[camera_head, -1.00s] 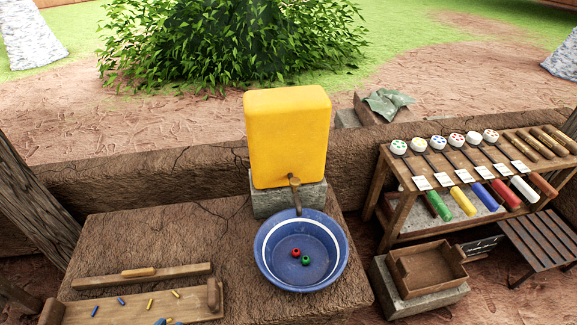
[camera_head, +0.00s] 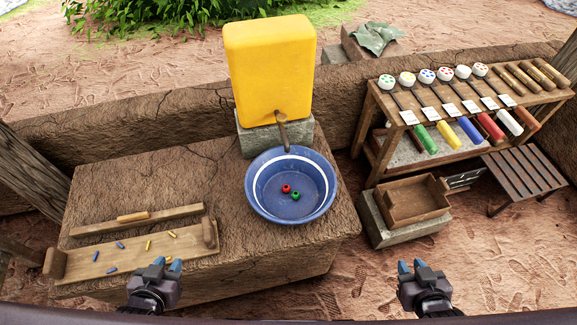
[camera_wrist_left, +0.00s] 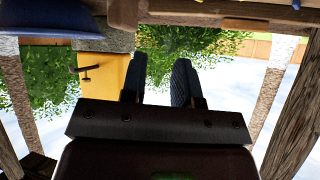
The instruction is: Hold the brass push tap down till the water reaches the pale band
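The brass push tap (camera_head: 281,118) sticks out low on the front of a yellow water container (camera_head: 270,70), above the back rim of a blue basin (camera_head: 259,203). A pale band (camera_head: 257,178) runs around the basin's inner wall. A red and a green bead lie in the basin; I cannot make out a water line. The tap also shows in the left wrist view (camera_wrist_left: 87,70). My left gripper (camera_head: 167,263) is open and empty, in front of the bench, well apart from the tap. My right gripper (camera_head: 411,265) is open and empty at the front right.
A grey block (camera_head: 262,138) bears the container on the earthen bench (camera_head: 215,255). A wooden tray (camera_head: 130,258) with small coloured sticks lies at left. A wooden crate (camera_head: 408,211) and a rack (camera_head: 379,112) of coloured-handled tools stand at right.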

